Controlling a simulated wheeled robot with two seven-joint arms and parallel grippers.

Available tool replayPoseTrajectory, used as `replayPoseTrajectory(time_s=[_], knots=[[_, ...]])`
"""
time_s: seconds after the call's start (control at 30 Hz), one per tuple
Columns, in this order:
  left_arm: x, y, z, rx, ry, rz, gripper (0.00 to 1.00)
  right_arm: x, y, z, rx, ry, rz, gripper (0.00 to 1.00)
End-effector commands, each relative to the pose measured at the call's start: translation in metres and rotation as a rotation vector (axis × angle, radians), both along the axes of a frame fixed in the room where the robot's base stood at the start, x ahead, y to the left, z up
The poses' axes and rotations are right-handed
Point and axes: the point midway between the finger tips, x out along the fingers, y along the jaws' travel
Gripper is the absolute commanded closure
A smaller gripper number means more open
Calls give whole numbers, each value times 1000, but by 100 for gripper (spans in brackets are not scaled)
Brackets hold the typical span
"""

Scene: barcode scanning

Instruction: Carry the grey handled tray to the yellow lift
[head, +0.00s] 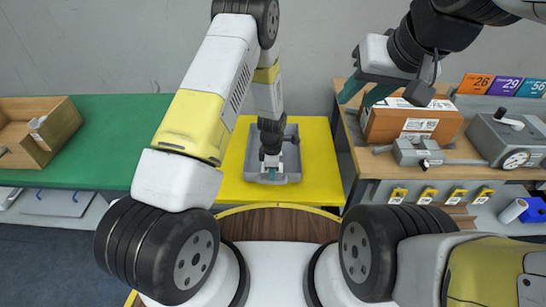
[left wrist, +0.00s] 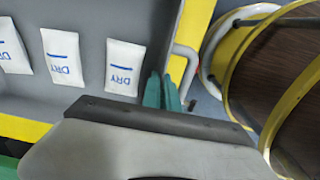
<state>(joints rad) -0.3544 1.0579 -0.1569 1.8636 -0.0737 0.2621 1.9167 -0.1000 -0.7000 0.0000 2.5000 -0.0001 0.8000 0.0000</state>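The grey handled tray (head: 292,165) is over the yellow lift (head: 318,150), roughly level; whether it touches the surface is unclear. In the left wrist view, the tray (left wrist: 85,20) holds white packets marked DRY (left wrist: 125,67), and its handle (left wrist: 187,70) sticks out from the wall. My left gripper (head: 271,174) is at the tray's near side. Its green fingertips (left wrist: 164,90) are close together beside the handle; whether they pinch anything is hidden. My right gripper (head: 364,94) is open and empty, its fingers apart near the cardboard box.
The cardboard box (head: 400,124) stands on the wooden table at right, with a grey scanner-like device (head: 425,153) and a grey machine (head: 510,135). A green table (head: 110,125) with a wooden bin (head: 55,135) is at left. A wall stands behind.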

Motion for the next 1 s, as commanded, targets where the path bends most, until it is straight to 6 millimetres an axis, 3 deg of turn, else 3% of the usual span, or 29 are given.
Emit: replayPoseTrajectory(time_s=[0.23,0.57,0.7,1.0], knots=[[0,1,-30,0,-1,0,100,0,0,0,0,0,0,64],[0,1,-33,0,-2,0,100,0,0,0,0,0,0,64],[-1,1,-33,0,1,0,75,0,0,0,0,0,0,64],[-1,1,-33,0,1,0,75,0,0,0,0,0,0,64]])
